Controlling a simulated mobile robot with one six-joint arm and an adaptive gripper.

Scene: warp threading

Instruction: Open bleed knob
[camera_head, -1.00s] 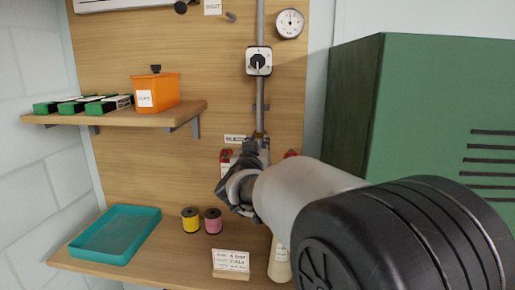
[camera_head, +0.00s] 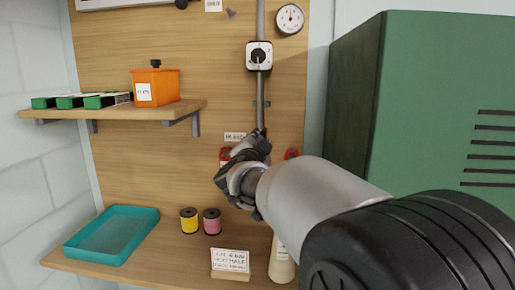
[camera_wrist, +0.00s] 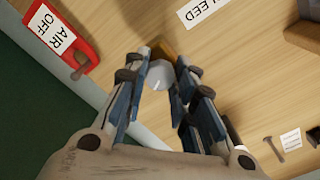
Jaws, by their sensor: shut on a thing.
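The bleed knob (camera_wrist: 160,75) is a pale grey rounded piece in front of a brass-coloured fitting (camera_wrist: 163,48) in the wrist view. My gripper (camera_wrist: 166,70) is shut on it, with a finger at each side. In the head view my gripper (camera_head: 250,150) is at the board below the vertical pipe (camera_head: 261,100), and it hides the knob there. A white label reading BLEED (camera_wrist: 204,12) is at the top of the wrist view; the label also shows in the head view (camera_head: 235,136).
A red AIR OFF tag (camera_wrist: 60,38) hangs beside my gripper. A green cabinet (camera_head: 425,100) stands close on the right. A black rotary switch (camera_head: 258,56) and a gauge (camera_head: 290,19) are above. The lower shelf holds a teal tray (camera_head: 112,235), spools and a white bottle (camera_head: 281,262).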

